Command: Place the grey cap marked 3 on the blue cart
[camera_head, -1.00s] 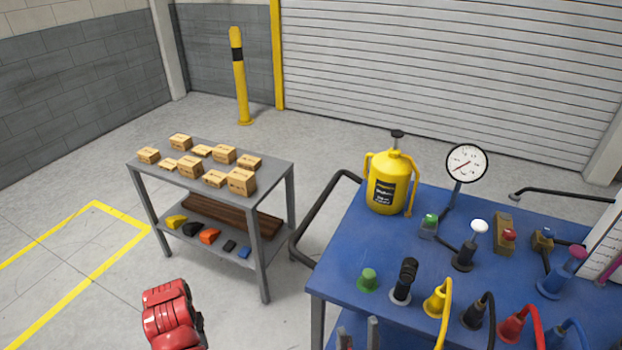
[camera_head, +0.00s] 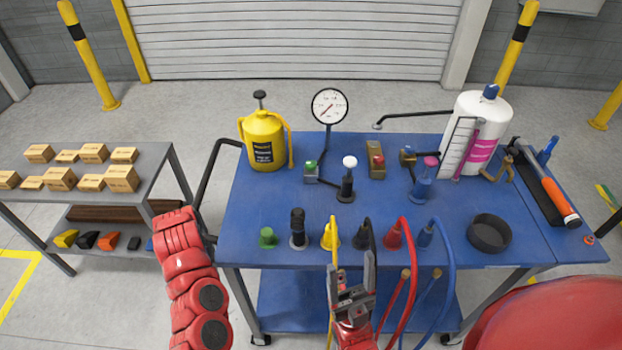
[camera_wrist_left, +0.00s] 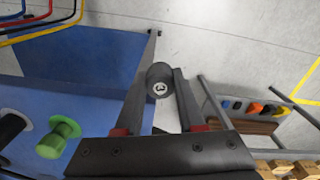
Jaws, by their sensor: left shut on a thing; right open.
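The grey cap (camera_wrist_left: 160,80), with a 3 on its round face, sits between the fingertips of my left gripper (camera_wrist_left: 164,84) in the left wrist view. That gripper is shut on it. The head view shows my red left arm beside the cart's left edge, but not its jaws or the cap. The blue cart (camera_head: 265,205) stands in the middle of the head view, and part of it shows in the left wrist view (camera_wrist_left: 70,115). My right gripper (camera_head: 353,278) is open and empty at the cart's front edge, in front of the hoses.
A green knob (camera_head: 268,237), a black fitting (camera_head: 298,230) and coloured hose plugs line the cart's front. A yellow sprayer (camera_head: 263,140), gauge (camera_head: 330,106), black ring (camera_head: 489,233) and white bottle (camera_head: 483,120) also stand there. Left is a grey shelf (camera_head: 160,178) with boxes.

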